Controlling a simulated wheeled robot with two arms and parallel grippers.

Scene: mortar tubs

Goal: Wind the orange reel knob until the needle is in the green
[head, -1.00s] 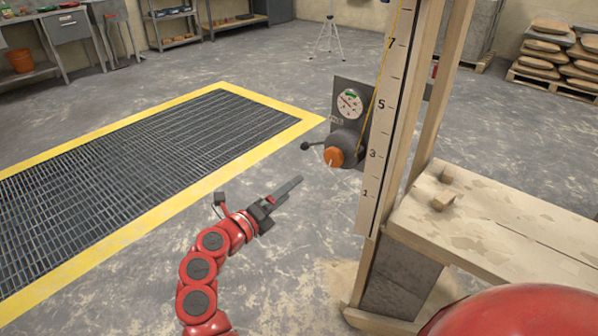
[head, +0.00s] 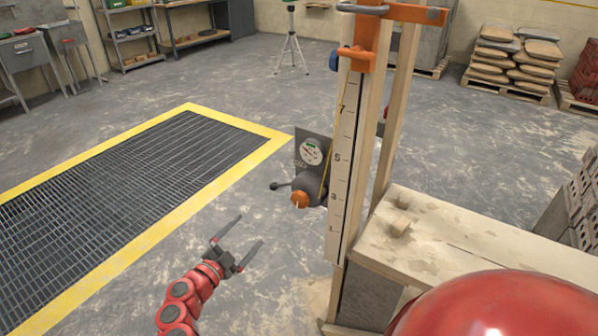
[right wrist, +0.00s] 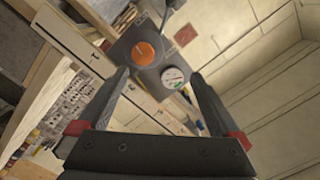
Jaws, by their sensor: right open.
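The orange reel knob (head: 299,199) sits on the front of a dark grey reel (head: 309,183), fixed to a tall post. A round white gauge (head: 311,152) is on the plate just above it; its needle is too small to read surely. My right gripper (head: 251,229) is open and empty, apart from the knob, to its lower left in the head view. In the right wrist view, the knob (right wrist: 143,53) and the gauge (right wrist: 174,76), with some green on its face, show ahead, beyond the spread fingers. My left gripper is not in view.
A black crank handle (head: 281,186) sticks out left of the reel. A numbered white scale (head: 342,165) runs up the post, beside a wooden bench (head: 450,232). A yellow-edged floor grate (head: 120,190) lies at left. The floor around my right gripper is clear.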

